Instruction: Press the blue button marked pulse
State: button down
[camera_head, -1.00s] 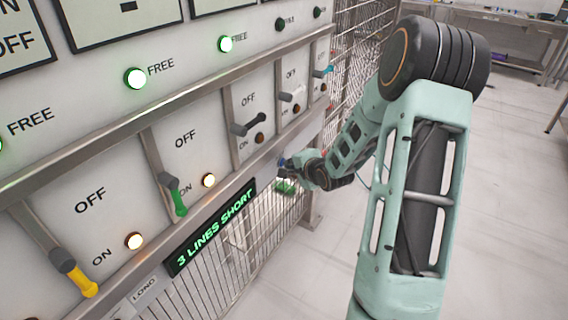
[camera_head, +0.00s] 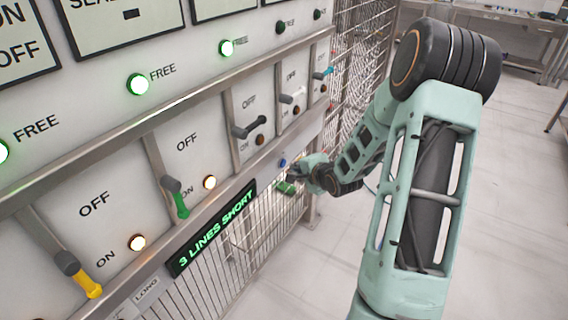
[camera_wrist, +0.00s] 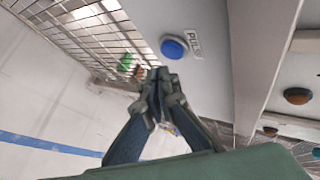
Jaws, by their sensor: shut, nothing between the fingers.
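The blue button (camera_wrist: 173,47) is round and sits on a pale panel in the wrist view, beside a label (camera_wrist: 194,43) that reads PULS as far as I can see. It also shows small in the head view (camera_head: 282,162), just up and left of my gripper. My gripper (camera_wrist: 160,76) is shut and empty. In the wrist view its tips appear just below the button, with a gap of panel between them. In the head view my gripper (camera_head: 292,174) is small at the panel's lower right end.
Levers with coloured handles line the panel, including a yellow one (camera_head: 88,284) and a green one (camera_head: 180,203). A metal rail (camera_head: 120,126) runs above them. A display (camera_head: 212,228) reads 3 LINES SHORT. Wire mesh (camera_head: 235,250) lies below. The floor at right is open.

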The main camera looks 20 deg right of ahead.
jog(key=shift+s+d+p, duration=0.45)
jog(key=shift+s+d, duration=0.25)
jog(key=shift+s, duration=0.2)
jog(key=shift+s+d+p, duration=0.45)
jog(key=shift+s+d, duration=0.2)
jog(key=shift+s, duration=0.2)
